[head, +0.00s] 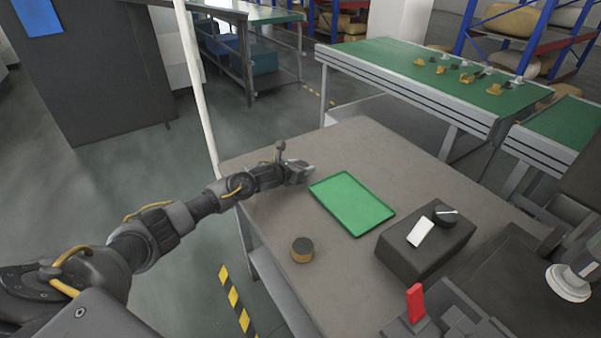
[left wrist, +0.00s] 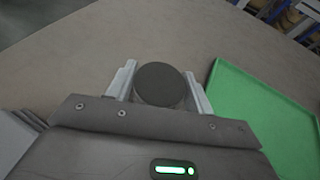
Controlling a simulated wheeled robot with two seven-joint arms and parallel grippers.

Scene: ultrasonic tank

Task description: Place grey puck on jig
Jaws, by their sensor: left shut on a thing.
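My left gripper (head: 300,171) is over the table's far left part, beside the left corner of the green tray. In the left wrist view its two pale fingers (left wrist: 161,95) are shut on the grey puck (left wrist: 160,84), a dark grey round disc seen from above between them. The puck cannot be made out in the head view. I cannot tell for sure which thing is the jig. A dark block (head: 410,262) on the table bears a white plate (head: 421,232) and a black round piece (head: 445,214) with a pale bar. My right gripper is not in view.
The green tray (head: 345,198) lies empty; it also shows in the left wrist view (left wrist: 255,110). A dark puck with a brown side (head: 302,250) stands on the grey table (head: 262,215). A red upright piece (head: 415,303) is at front right. A green conveyor (head: 400,62) is behind.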

